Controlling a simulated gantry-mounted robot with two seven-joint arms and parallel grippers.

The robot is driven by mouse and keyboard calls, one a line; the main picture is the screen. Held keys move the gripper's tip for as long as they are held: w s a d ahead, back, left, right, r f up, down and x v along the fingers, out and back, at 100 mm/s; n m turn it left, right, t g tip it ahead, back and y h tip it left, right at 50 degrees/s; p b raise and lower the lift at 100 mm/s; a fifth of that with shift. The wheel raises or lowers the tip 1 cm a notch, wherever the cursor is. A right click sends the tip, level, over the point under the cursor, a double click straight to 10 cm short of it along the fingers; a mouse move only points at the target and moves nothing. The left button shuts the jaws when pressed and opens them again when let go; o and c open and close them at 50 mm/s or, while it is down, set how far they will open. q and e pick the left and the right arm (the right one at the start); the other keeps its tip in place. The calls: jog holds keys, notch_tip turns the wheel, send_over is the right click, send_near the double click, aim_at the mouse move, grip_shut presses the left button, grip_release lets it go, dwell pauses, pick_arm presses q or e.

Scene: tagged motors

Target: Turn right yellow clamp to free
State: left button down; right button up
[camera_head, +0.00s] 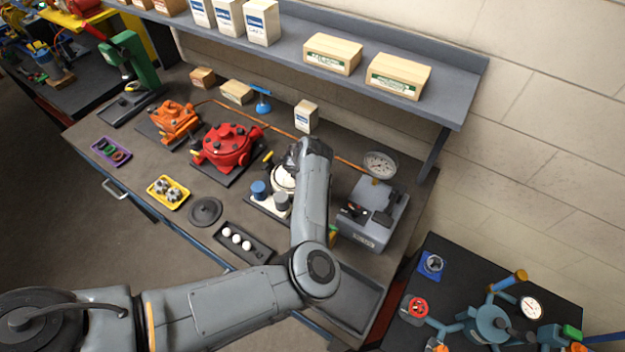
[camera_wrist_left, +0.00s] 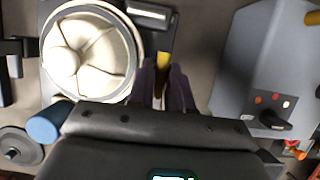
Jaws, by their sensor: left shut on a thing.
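My left gripper (camera_wrist_left: 164,84) is shut on a yellow clamp (camera_wrist_left: 162,60), which shows between its dark fingertips in the left wrist view. This clamp stands just right of the round white housing (camera_wrist_left: 88,54), which has a ribbed inside. The same housing shows in the head view (camera_head: 284,180), partly covered by my left arm. The clamp held and my fingertips are hidden behind my arm in the head view. Another yellow clamp (camera_head: 268,157) stands at the housing's upper left there. My right gripper is in neither view.
A blue cylinder (camera_head: 259,189) stands beside the housing. A grey gauge box (camera_head: 376,213) stands close on the right. A red motor (camera_head: 228,147) and an orange motor (camera_head: 176,121) are to the left. A shelf (camera_head: 400,103) with boxes overhangs the back.

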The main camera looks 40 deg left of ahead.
pick_arm(q)
jog(key=c, duration=1)
grip_release()
jog(key=shift+c, duration=0.2)
jog(key=shift+r, duration=0.1)
jog(key=shift+s+r+p, duration=0.25)
jog(key=shift+r+p, duration=0.05)
jog(key=shift+r, duration=0.2)
jog(key=p+v, duration=0.2)
jog(key=v, duration=0.7)
jog(key=shift+r, duration=0.25)
jog(key=shift+s, duration=0.1)
